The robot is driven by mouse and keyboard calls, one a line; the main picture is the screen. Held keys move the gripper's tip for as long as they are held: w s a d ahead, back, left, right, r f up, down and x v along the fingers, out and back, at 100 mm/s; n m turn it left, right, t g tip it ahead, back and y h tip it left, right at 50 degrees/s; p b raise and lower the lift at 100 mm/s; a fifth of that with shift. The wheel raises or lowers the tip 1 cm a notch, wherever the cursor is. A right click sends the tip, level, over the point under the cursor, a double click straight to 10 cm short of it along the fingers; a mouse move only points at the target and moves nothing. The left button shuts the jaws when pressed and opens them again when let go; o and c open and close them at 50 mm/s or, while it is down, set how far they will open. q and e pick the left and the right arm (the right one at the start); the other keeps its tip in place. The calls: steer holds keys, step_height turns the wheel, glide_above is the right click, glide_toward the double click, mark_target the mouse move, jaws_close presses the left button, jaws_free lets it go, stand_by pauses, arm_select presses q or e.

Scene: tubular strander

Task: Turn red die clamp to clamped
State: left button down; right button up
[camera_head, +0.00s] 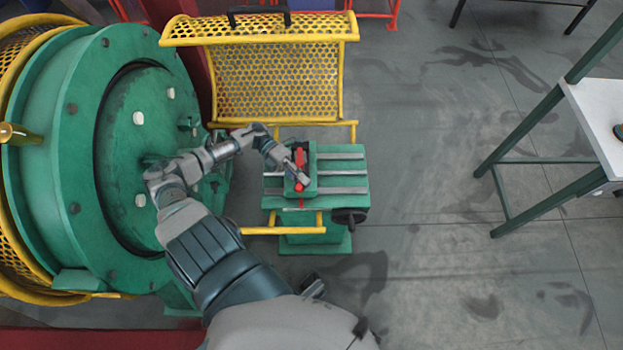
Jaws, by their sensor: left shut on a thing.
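The red die clamp (299,158) sits on a green die block on top of the green machine stand (345,183) near the middle of the head view. My left arm comes up from the bottom and bends right, and its gripper (301,176) is over the clamp, shut on the red part. The fingers hide some of the clamp, so its exact angle is hard to tell. My right gripper is not in the view.
A raised yellow mesh guard (275,85) stands behind the stand. A large green drum (118,150) is close on the left. A black handwheel (349,216) is at the stand's front right. A white-topped table (600,120) is at the right, with clear floor between.

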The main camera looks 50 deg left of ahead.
arm_select(q)
steer(key=shift+s+f, duration=0.25)
steer(key=shift+s, duration=0.25)
steer(key=c, duration=1.2)
jaws_free()
steer(key=shift+a, duration=0.1)
steer(key=shift+s+a+r, duration=0.15)
steer(key=shift+r, duration=0.05)
steer(key=shift+w, duration=0.2)
